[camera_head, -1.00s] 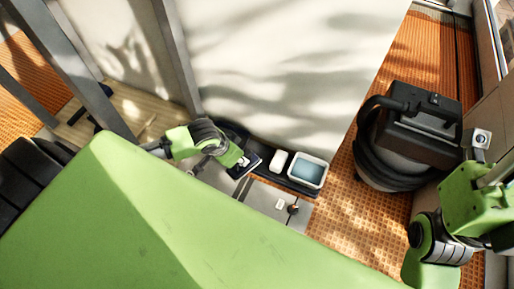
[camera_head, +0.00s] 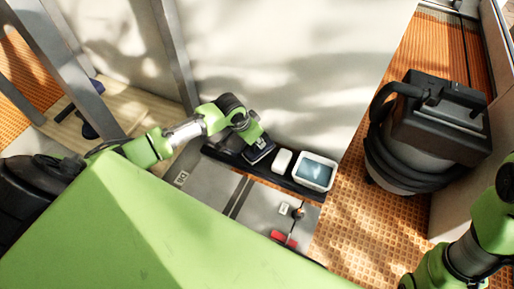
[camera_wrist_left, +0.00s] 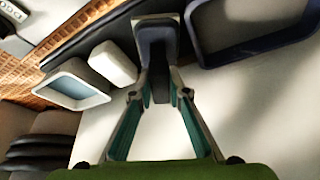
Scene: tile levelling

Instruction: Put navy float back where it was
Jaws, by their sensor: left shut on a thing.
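The navy float (camera_head: 260,153) is in my left gripper (camera_head: 253,136), at the dark strip along the foot of the pale wall. The left wrist view shows the two teal-padded fingers (camera_wrist_left: 158,95) closed on the float's handle, with its dark navy body (camera_wrist_left: 157,32) beyond them. The float is just left of a white block in the head view. I cannot tell whether its underside touches the strip. My right arm shows at the lower right of the head view, but its gripper is out of the picture.
A white block (camera_head: 282,161) and a white tub with bluish water (camera_head: 314,172) stand on the dark strip (camera_head: 286,182). A navy-rimmed tray (camera_wrist_left: 203,50) is beside the float. Grey tiles (camera_head: 259,205) and a red tool (camera_head: 282,238) lie in front. A black vacuum (camera_head: 435,125) stands right.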

